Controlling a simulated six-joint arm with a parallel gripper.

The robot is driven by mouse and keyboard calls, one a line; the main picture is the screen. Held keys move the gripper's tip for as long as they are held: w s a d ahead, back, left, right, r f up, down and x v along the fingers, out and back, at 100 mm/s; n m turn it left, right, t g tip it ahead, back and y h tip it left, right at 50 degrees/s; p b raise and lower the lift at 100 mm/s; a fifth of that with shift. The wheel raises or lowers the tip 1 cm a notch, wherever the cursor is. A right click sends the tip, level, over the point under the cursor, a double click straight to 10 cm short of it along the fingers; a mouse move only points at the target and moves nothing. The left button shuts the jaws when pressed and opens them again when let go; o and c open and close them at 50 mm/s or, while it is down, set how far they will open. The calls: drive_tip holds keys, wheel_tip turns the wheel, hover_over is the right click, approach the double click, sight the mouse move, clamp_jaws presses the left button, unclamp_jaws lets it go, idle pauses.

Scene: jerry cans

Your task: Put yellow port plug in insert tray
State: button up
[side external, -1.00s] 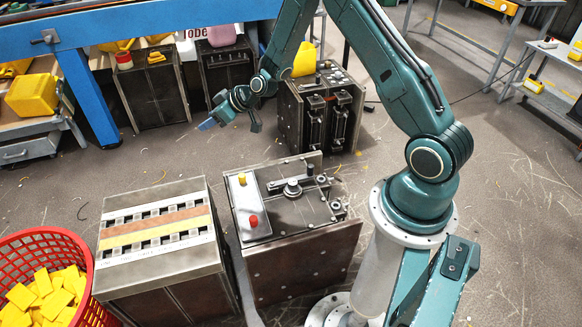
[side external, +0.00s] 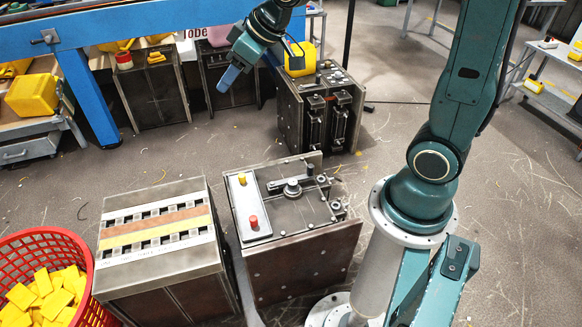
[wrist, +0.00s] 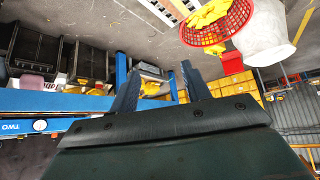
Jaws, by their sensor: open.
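My gripper (side external: 230,76) hangs high in the side view, empty, in front of the blue beam. In the wrist view its two dark fingers (wrist: 160,85) stand apart with nothing between them. Several flat yellow pieces (side external: 42,296) lie in a red basket at the lower left, far from my gripper; I cannot tell whether the yellow port plug is among them. They also show in the wrist view (wrist: 208,18). The likely insert tray (side external: 157,222) is the slotted top with white, orange and yellow strips on a metal box beside the basket. The wrist view shows part of it (wrist: 168,8).
A metal box (side external: 290,205) with a yellow and a red button stands right of the striped box. Another dark machine (side external: 322,108) stands behind it. A blue beam (side external: 150,22) crosses the back. The red basket (side external: 88,262) has a raised rim. Open floor lies mid-scene.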

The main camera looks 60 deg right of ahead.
drive_tip(key=s+r+m+g+h, duration=0.1)
drive_tip(key=s+r, duration=0.3)
drive_tip(key=s, duration=1.8)
drive_tip(key=shift+s+a+r+m+g+h, duration=0.2)
drive_tip(key=shift+a+m+g+h, duration=0.15)
drive_tip(key=shift+m, duration=0.55)
